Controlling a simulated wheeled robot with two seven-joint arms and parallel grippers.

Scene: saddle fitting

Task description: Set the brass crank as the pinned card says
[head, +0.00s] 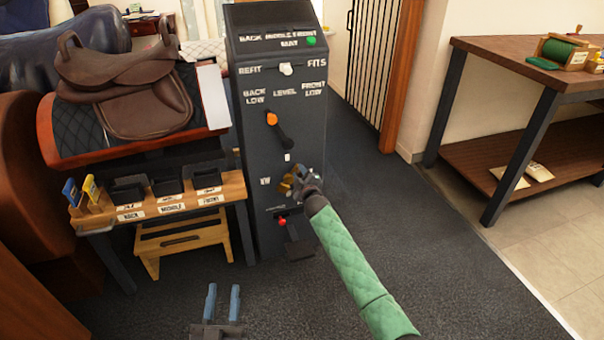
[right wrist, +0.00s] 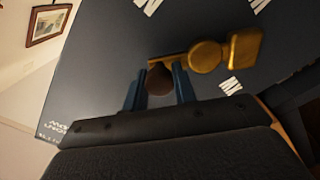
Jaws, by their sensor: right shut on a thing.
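The brass crank (head: 287,184) is on the front of the dark control column (head: 262,215), low down and partly hidden by my right gripper (head: 305,178). In the right wrist view the brass crank (right wrist: 208,55) has a round hub, a block at one end and a dark brown knob (right wrist: 160,78) at the other. My right gripper (right wrist: 160,92) is shut on that knob, one blue finger on each side. My left gripper (head: 211,300) is open and empty over the carpet at the bottom. I cannot make out a pinned card.
Above the crank are an orange-knobbed lever (head: 273,119), a white switch (head: 286,69) and a green light (head: 311,41); a red-knobbed lever (head: 283,222) is below. A bench (head: 235,190) with labelled trays and a saddle (head: 125,75) stand left. A wooden table (head: 500,55) stands right. Carpet between is clear.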

